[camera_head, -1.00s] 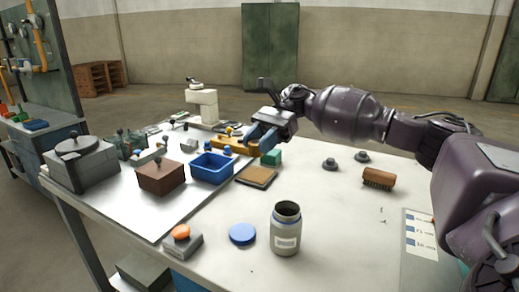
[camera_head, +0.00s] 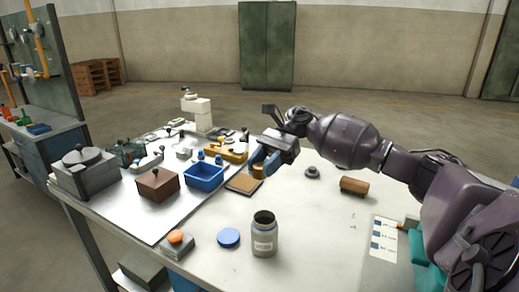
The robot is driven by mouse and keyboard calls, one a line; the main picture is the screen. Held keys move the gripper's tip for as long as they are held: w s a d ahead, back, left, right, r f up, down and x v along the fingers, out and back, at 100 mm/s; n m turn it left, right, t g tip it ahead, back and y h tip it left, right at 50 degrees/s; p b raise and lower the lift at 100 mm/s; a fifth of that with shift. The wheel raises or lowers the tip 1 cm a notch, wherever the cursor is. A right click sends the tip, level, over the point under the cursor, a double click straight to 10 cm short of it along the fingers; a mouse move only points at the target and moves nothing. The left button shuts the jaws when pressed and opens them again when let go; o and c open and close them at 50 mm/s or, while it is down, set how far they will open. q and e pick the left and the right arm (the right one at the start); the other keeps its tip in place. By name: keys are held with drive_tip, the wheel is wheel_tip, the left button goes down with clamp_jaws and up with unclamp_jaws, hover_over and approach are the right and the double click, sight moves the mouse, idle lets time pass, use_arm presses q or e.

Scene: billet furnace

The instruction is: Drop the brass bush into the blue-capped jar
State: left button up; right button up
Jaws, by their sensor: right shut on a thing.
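The grey jar (camera_head: 264,236) with a pale label stands upright and open on the table, its dark mouth facing up. The blue cap (camera_head: 228,238) lies flat on the table just left of it. My right gripper (camera_head: 262,165) is shut on the brass bush (camera_head: 258,171), a small gold-brown piece between its blue fingertips. It holds the bush behind the jar, near the brown board, apart from the jar's mouth. My left gripper is not in view.
A brown board (camera_head: 244,184), blue bin (camera_head: 204,177) and brown box (camera_head: 157,185) stand left of the gripper. An orange-topped button box (camera_head: 176,245) is at the front left. A brush (camera_head: 354,186) and grey knob (camera_head: 312,172) lie to the right. The table between gripper and jar is clear.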

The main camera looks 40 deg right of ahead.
drive_tip(key=f, duration=0.2)
drive_tip(key=s+d+f, duration=0.1)
drive_tip(key=f, duration=0.1)
drive_tip(key=s+f, duration=0.1)
drive_tip(key=f, duration=0.1)
drive_tip(key=shift+s+d+f, duration=0.15)
drive_tip(key=shift+f, duration=0.1)
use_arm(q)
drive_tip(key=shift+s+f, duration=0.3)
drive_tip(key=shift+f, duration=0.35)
